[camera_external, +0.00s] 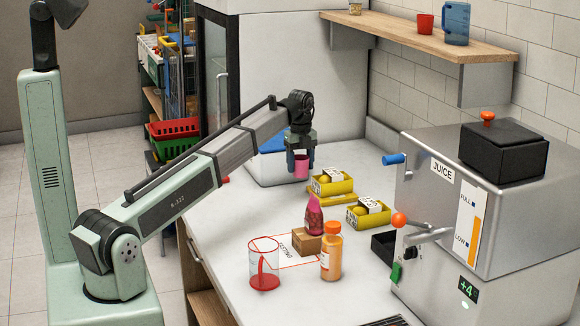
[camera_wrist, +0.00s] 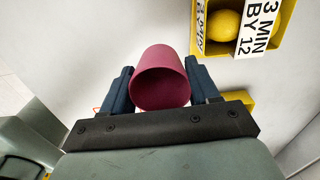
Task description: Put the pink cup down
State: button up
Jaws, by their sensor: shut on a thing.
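The pink cup (camera_external: 301,167) is held in my gripper (camera_external: 300,156) in the external view, in front of a white box with a blue top. In the wrist view the pink cup (camera_wrist: 161,80) sits between the two dark fingers of my gripper (camera_wrist: 160,88), which are shut on its sides. Its open mouth faces the wrist camera. Whether its base touches the counter (camera_external: 215,215) cannot be told.
Yellow boxes with lemons (camera_external: 331,183) (camera_external: 368,213) stand right of the cup. A clear red-rimmed jug (camera_external: 264,262), an orange bottle (camera_external: 331,252), a pink bottle (camera_external: 314,214) and a brown block (camera_external: 306,242) are nearer the front. The juicer (camera_external: 440,185) stands at right.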

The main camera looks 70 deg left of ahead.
jog(key=w+d+m, duration=0.3)
jog(key=d, duration=1.7)
jog(key=w+d+m, duration=0.2)
jog(key=d+m, duration=0.1)
jog(key=d, duration=1.6)
jog(key=s+d+n, duration=0.3)
jog(key=s+n, duration=0.2)
jog(key=n, duration=0.1)
jog(key=shift+w+f, duration=0.2)
jog(key=shift+f, duration=4.75)
jog(key=shift+f, duration=0.1)
jog(key=o, duration=1)
